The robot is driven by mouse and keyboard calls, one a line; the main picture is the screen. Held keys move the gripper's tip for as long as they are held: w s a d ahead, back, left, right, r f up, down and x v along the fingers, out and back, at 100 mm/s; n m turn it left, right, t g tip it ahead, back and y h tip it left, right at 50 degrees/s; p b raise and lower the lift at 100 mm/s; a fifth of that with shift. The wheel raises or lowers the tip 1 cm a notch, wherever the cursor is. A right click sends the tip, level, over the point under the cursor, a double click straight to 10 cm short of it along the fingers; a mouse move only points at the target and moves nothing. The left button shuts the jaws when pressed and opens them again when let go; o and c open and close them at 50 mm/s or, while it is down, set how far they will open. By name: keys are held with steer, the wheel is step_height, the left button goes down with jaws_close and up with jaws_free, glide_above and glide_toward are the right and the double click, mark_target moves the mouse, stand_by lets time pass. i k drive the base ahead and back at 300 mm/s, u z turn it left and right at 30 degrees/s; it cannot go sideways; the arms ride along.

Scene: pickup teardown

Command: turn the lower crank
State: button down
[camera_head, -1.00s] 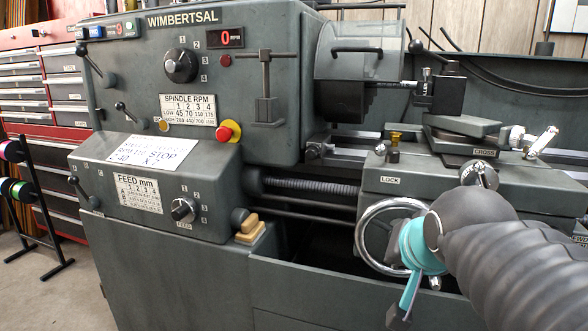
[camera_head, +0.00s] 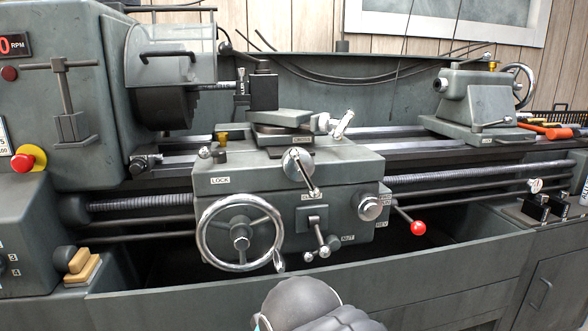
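The lathe carriage apron (camera_head: 225,183) stands in the middle of the view. On its left is a large chrome handwheel (camera_head: 206,213) with a dark hub and a small handle at its lower right rim. Higher up, a smaller crank (camera_head: 298,162) with a round chrome face has its handle pointing down to the right. I cannot tell for sure which of them is the lower crank; the large handwheel sits lower. My dark arm end shows at the bottom middle, below the apron and apart from both. My gripper's fingers are not in view.
A red-knobbed lever (camera_head: 418,228) sticks out right of the apron. The chuck guard (camera_head: 200,60) is at upper left, the tailstock (camera_head: 480,95) at right. The front tray edge (camera_head: 180,285) runs below the handwheel. A red stop button (camera_head: 22,162) is at far left.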

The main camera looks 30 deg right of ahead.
mark_target(299, 165)
steer(key=u, duration=2.6)
steer(key=i, duration=0.65)
steer(key=z, duration=1.7)
